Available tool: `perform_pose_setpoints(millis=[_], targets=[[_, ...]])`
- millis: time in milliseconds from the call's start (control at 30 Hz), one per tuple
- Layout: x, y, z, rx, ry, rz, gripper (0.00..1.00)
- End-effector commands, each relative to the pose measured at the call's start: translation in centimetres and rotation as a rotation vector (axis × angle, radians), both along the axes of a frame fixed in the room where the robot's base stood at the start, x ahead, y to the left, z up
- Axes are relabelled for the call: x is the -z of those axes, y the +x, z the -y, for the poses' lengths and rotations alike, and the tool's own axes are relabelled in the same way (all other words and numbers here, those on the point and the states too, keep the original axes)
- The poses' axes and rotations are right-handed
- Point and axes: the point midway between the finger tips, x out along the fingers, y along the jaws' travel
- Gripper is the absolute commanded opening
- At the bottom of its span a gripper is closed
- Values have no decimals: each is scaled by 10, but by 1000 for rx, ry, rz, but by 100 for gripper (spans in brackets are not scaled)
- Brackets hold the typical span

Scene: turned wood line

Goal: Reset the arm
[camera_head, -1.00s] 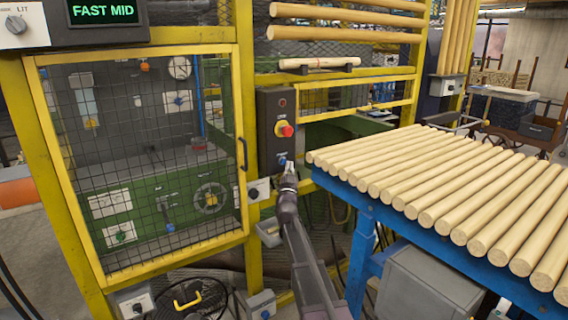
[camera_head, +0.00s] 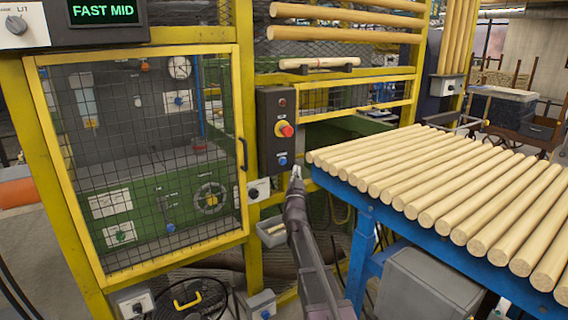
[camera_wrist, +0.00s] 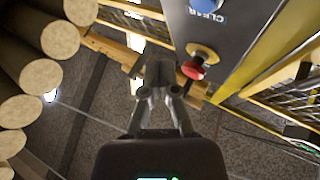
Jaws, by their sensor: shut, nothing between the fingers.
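My gripper (camera_head: 296,174) is shut and empty, in front of and a little below right of the dark control box (camera_head: 266,140). The wrist view shows the box face (camera_wrist: 235,35) with "CLEAR" lettering, and a red button (camera_wrist: 193,70) right of the fingers. A gap shows between my fingertips and the blue button in the head view.
A blue-framed rack (camera_head: 350,205) of several wooden rods (camera_head: 430,175) stands close on the right; rod ends also show left in the wrist view (camera_wrist: 60,38). A yellow-framed mesh door (camera_head: 145,160) is on the left.

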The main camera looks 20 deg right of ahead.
Motion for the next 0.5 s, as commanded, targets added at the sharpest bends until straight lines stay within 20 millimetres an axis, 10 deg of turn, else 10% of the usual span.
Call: perform_pose_setpoints(millis=[500], targets=[[4, 0, -4, -14, 0, -26, 0]])
